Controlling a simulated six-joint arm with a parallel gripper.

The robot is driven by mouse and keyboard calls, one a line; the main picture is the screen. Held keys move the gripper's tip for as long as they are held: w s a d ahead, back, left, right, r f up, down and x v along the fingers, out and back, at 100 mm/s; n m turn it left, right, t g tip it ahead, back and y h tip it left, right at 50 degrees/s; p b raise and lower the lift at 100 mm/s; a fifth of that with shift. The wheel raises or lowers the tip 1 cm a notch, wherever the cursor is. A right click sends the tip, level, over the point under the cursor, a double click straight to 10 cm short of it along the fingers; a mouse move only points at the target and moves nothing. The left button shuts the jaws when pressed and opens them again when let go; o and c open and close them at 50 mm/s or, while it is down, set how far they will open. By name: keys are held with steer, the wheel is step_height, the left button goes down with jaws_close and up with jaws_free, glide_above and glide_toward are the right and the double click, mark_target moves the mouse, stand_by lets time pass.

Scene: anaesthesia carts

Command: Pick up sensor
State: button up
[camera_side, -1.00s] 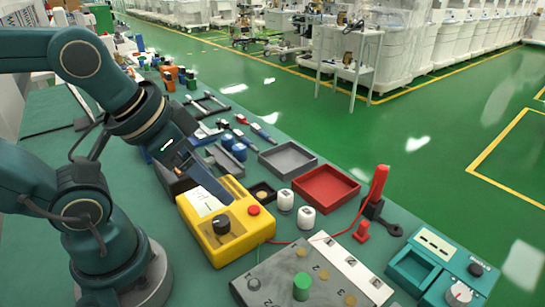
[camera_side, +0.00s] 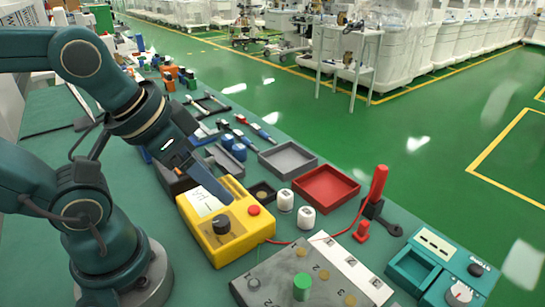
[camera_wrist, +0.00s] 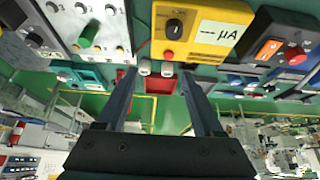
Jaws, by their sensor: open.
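Two small white cylinders with dark marks stand upright beside the yellow meter box, one at the back (camera_side: 285,199) and one nearer the front (camera_side: 306,217). I cannot tell for certain which thing is the sensor. Both cylinders also show between my fingers in the wrist view, at left (camera_wrist: 144,68) and right (camera_wrist: 167,70). My gripper (camera_side: 228,199) is above the yellow box, left of the cylinders, with its fingers pointing down and right. In the wrist view my gripper (camera_wrist: 158,73) has its two fingers wide apart, with nothing held between them.
The yellow meter box (camera_side: 233,242) lies below my fingers. A red tray (camera_side: 326,188) and a grey tray (camera_side: 288,158) are behind the cylinders. A red-handled tool (camera_side: 379,184) stands upright at right. A grey panel (camera_side: 275,278) with knobs and a teal box (camera_side: 412,268) are in front.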

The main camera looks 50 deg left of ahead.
stand_by(0.3)
steer(key=shift+o, duration=0.6)
